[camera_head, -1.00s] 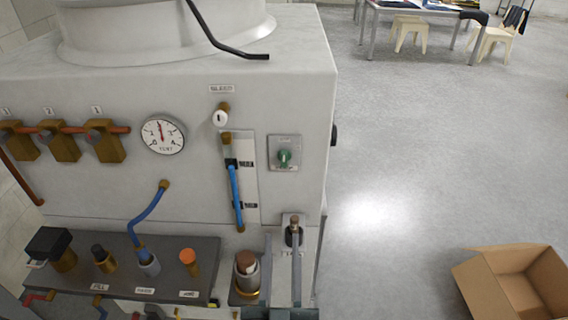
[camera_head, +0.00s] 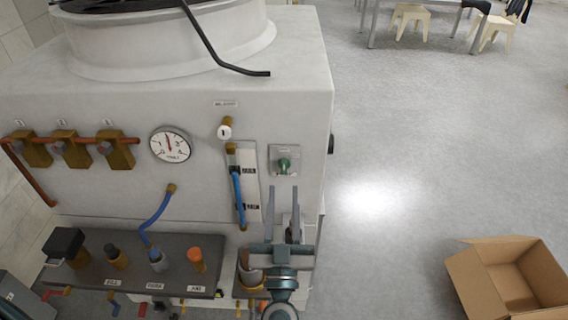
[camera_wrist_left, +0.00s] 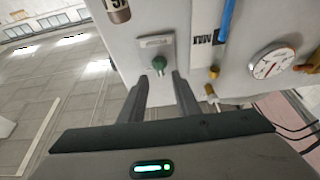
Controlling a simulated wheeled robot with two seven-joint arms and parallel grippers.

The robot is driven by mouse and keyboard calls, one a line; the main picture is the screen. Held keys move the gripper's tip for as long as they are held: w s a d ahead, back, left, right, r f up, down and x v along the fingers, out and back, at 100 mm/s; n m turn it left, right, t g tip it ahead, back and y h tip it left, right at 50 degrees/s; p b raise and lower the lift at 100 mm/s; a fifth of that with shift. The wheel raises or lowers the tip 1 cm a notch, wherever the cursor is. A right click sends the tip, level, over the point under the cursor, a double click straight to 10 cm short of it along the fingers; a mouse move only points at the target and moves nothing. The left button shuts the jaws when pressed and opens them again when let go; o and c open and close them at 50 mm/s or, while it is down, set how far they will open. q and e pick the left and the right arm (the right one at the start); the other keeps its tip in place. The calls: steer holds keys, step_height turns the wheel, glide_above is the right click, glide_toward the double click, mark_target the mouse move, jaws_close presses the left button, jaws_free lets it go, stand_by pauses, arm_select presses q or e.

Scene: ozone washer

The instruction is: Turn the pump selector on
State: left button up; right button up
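A green rotary knob (camera_head: 285,165) sits on a small grey plate on the front of the white machine (camera_head: 110,185), right of the blue tube. It looks like the pump selector, but I cannot read its label or setting. It also shows in the left wrist view (camera_wrist_left: 158,64). My left gripper (camera_head: 283,205) is just below the knob in the head view, fingers pointing at the panel. In the left wrist view (camera_wrist_left: 159,85) its two fingers are apart and empty, with the knob just beyond the gap between their tips. My right gripper is not in view.
A round gauge (camera_head: 171,145), a blue tube (camera_head: 239,197) and brass valves (camera_head: 72,149) are on the panel. A dark shelf (camera_head: 130,275) with several fittings juts out below. An open cardboard box (camera_head: 478,285) lies on the floor at right; the floor between is clear.

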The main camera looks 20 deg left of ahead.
mark_target(284, 170)
arm_select(q)
steer(key=p+x, duration=0.2)
steer(key=x, duration=0.2)
steer(key=shift+r, duration=0.2)
steer(key=shift+p+x, duration=0.6)
steer(key=shift+x, duration=0.4)
steer(key=shift+w+f, duration=0.1)
steer(key=shift+f, duration=0.1)
steer(key=c, duration=0.7)
